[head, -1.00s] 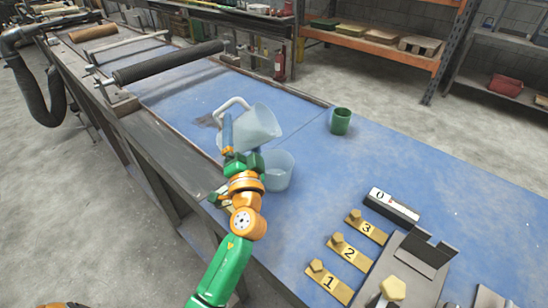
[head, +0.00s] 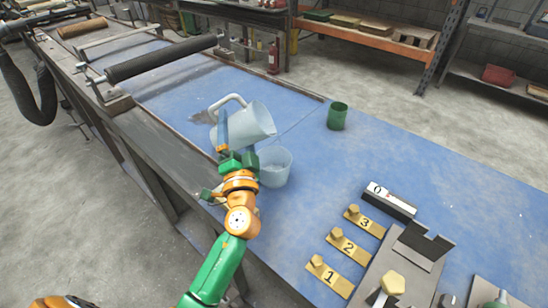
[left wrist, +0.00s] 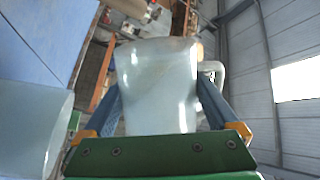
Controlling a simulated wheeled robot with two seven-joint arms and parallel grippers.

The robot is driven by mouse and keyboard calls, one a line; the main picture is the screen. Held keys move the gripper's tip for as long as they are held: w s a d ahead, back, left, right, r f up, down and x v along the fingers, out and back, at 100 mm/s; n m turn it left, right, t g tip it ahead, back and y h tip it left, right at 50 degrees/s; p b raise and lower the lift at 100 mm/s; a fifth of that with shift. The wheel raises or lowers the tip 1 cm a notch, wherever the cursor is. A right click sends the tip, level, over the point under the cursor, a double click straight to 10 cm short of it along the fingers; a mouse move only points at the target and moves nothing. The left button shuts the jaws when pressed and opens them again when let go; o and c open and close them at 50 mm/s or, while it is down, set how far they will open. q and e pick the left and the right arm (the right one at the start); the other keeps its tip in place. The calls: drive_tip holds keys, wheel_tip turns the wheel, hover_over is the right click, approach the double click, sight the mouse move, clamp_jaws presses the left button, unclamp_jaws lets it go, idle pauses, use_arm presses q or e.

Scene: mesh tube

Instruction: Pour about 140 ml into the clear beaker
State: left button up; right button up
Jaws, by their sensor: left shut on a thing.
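A pale translucent jug (head: 250,123) with a looped handle is tilted to the right, its mouth near and above the clear beaker (head: 275,168). The beaker stands upright on the blue table. A lighter patch shows inside it, but I cannot read a liquid level. My left gripper (head: 228,150) is shut on the jug and holds it above the table. In the left wrist view the jug (left wrist: 158,85) sits between the two blue fingers, and the beaker (left wrist: 30,125) is at the left edge. My right gripper is not in view.
A green cup (head: 337,116) stands farther back on the table (head: 420,165). Number plates 1, 2 and 3 (head: 342,247) and a block marked 0 (head: 390,202) lie at the front right. A black roller (head: 165,60) crosses the table behind the jug.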

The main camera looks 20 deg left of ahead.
use_arm(q)
drive_tip(key=shift+a+f, duration=0.1)
drive_tip(key=shift+a, duration=0.25)
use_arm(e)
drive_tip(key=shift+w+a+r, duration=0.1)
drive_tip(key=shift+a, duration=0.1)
use_arm(q)
drive_tip(key=shift+s+m, duration=0.15)
drive_tip(key=shift+m, duration=0.15)
drive_tip(key=shift+s+a, duration=0.15)
drive_tip(key=shift+a, duration=0.35)
drive_tip(key=shift+s+a, duration=0.15)
drive_tip(key=shift+a, duration=0.35)
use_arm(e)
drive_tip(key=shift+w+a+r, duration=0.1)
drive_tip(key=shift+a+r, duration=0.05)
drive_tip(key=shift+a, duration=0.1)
